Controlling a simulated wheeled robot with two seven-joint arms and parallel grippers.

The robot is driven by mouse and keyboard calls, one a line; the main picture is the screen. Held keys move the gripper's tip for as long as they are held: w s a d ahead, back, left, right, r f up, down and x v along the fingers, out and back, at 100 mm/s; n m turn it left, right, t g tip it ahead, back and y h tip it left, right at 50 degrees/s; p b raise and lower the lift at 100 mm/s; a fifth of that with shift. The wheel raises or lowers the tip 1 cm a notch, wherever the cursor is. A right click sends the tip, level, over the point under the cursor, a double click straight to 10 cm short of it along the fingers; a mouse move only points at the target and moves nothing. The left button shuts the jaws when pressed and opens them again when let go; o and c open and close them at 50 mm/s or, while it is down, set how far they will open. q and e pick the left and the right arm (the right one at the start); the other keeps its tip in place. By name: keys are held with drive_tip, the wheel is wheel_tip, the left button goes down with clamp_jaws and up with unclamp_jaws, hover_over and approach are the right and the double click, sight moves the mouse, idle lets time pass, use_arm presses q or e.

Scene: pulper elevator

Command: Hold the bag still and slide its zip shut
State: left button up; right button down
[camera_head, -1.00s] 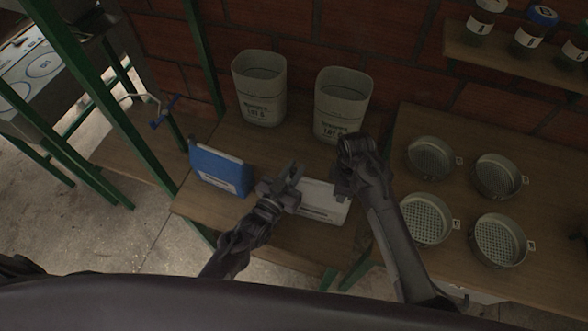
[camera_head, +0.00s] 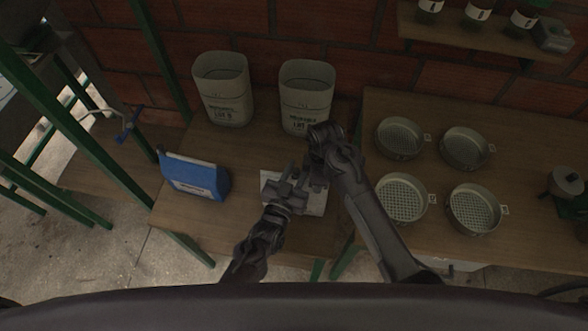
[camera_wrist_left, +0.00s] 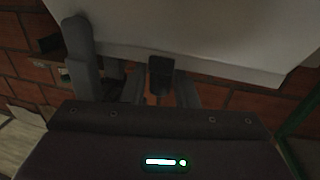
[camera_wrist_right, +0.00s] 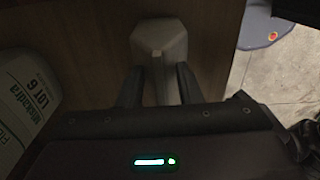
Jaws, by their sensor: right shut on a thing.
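A pale bag (camera_head: 312,204) with dark print lies near the front of the narrow bench, partly hidden by my grippers. A large pale surface, likely this bag (camera_wrist_left: 210,35), fills the top of the left wrist view. My left gripper (camera_head: 288,184) is over the bag's left and middle part, its fingers apart. My right gripper (camera_head: 316,166) is at the bag's upper right edge. In the right wrist view its fingers are closed on a small grey piece (camera_wrist_right: 160,45), apparently the zip slider. The zip line itself is too dark to make out.
A blue bag (camera_head: 195,180) stands left of the pale bag. Two tall bins (camera_head: 222,88) (camera_head: 306,95) stand behind. Several round sieves (camera_head: 401,198) stand on the right-hand table. A green post (camera_head: 85,135) rises at the left. Bare bench lies between the blue bag and pale bag.

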use_arm(q)
drive_tip(key=shift+o, duration=1)
drive_tip(key=v, duration=1.2)
